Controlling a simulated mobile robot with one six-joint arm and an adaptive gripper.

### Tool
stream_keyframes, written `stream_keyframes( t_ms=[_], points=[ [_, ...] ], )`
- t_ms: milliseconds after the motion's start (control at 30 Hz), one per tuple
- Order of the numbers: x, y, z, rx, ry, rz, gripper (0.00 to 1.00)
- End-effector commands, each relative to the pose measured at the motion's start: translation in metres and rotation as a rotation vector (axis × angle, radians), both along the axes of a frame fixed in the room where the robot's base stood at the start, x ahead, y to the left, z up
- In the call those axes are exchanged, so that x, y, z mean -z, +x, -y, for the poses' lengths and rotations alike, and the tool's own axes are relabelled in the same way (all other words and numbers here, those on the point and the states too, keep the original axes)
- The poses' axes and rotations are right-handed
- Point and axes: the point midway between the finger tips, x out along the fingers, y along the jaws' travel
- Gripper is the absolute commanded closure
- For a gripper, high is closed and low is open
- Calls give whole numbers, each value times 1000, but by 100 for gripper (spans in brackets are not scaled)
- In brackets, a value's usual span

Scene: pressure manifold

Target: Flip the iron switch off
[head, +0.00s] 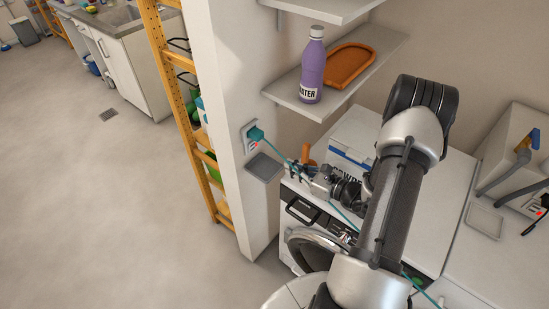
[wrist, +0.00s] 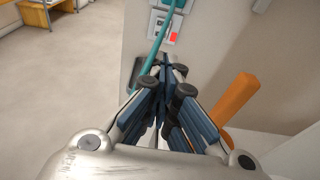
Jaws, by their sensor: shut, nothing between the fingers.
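A wall outlet (head: 250,136) with a teal plug (head: 256,134) and a small red switch (head: 254,145) is on the side of the white wall pillar. In the wrist view the outlet (wrist: 160,22) sits just beyond my fingers, with its red switch (wrist: 174,37) at the lower right. My gripper (head: 289,171) is shut and empty, to the right of and below the outlet, apart from it in the head view. Its fingers (wrist: 168,72) point toward the wall, below the switch. The teal cord (wrist: 157,42) runs down beside the fingers. No iron is clearly visible.
A second outlet (head: 535,206) with a red light and black plug is at the far right. A grey plate (head: 264,167) is below the first outlet. An orange object (wrist: 237,98) stands close right of my fingers. A shelf (head: 290,94) holds a purple bottle (head: 312,67). Open floor lies left.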

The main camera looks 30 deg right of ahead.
Motion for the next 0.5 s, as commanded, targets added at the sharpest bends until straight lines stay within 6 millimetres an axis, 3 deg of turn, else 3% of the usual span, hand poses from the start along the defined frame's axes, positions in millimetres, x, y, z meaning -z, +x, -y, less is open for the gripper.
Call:
stream_keyframes(
  t_ms=[500],
  points=[
    [19, 93, -36, -6, 0, 1, 100]
  ],
)
